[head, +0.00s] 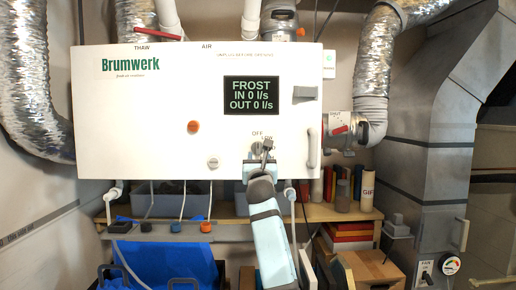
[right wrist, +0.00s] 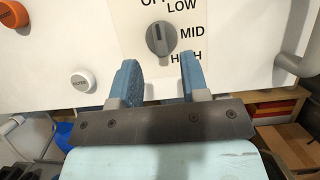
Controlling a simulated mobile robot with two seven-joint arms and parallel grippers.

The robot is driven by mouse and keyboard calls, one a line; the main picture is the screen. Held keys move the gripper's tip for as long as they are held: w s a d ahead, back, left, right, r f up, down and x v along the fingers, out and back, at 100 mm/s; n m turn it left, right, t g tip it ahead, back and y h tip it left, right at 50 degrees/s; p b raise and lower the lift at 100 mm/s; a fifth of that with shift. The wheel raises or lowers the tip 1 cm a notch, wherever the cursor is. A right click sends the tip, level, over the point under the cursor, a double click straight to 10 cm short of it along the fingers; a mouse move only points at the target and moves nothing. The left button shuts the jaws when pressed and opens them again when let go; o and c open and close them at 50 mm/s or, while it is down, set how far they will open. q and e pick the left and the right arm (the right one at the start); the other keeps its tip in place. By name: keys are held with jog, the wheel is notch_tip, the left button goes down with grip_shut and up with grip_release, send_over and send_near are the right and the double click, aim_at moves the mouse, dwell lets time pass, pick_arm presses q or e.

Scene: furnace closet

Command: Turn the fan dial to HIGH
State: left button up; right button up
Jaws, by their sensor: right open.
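The fan dial (right wrist: 160,40) is a dark grey round knob with a raised ridge, on the front of the white Brumwerk unit (head: 150,90). In the right wrist view OFF, LOW, MID and HIGH are printed from above it round to its lower right. The ridge runs nearly upright; which end points is unclear. In the head view the dial (head: 257,147) is partly covered by my right gripper (head: 260,160). That gripper's two blue fingers (right wrist: 158,78) are open and empty, just below the dial with a gap between them. My left gripper is not in view.
The display (head: 251,95) reads FROST, IN 0 l/s, OUT 0 l/s. An orange knob (head: 193,127) and a white FILTER knob (right wrist: 81,82) sit left of the dial. A white handle (head: 312,149) stands to its right. A cluttered shelf (head: 225,232) lies below.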

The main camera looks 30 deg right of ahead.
aim_at(258, 149)
jog(key=p+x, duration=0.1)
jog(key=x, duration=0.4)
jog(key=shift+w+d, duration=0.15)
jog(key=shift+w, duration=0.05)
grip_shut()
